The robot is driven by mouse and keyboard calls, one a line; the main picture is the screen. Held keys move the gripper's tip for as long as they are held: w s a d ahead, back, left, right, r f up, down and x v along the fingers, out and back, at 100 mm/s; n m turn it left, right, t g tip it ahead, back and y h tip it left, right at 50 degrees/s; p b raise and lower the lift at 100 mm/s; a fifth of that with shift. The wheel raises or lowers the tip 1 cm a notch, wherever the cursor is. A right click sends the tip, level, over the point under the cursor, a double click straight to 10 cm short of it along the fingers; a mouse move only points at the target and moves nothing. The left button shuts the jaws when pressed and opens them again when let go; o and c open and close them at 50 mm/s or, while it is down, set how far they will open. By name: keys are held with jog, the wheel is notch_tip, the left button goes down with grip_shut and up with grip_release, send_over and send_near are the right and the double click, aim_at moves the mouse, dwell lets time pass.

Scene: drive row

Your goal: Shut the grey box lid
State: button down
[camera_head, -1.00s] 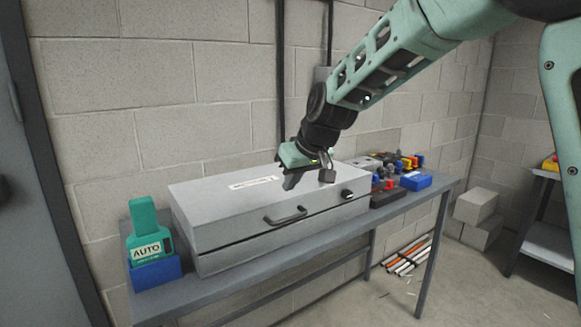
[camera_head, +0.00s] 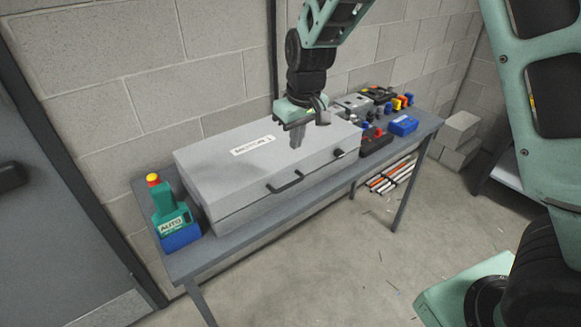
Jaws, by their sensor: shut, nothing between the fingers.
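The grey box (camera_head: 250,205) sits on a narrow grey table against the block wall. Its lid (camera_head: 225,165) lies down over the base, with a white label on top and a dark handle (camera_head: 286,183) on the front. No gap shows along the seam between lid and base in this view. My gripper (camera_head: 297,138) points down over the right part of the lid, with its fingers shut and nothing between them. Its tips are at or just above the lid top; I cannot tell whether they touch.
A green bottle (camera_head: 170,208) with a red and yellow cap stands in a blue holder at the table's left end. Right of the box are a dark tray with coloured parts (camera_head: 376,142), a blue box (camera_head: 403,126) and several tools.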

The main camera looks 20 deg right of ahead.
jog(key=f+p, duration=0.1)
jog(key=f, duration=0.3)
jog(key=w+f+p, duration=0.1)
jog(key=f, duration=0.3)
jog(key=w+f+p, duration=0.1)
jog(key=f, duration=0.4)
jog(key=shift+a+p, duration=0.35)
jog(key=shift+p, duration=0.05)
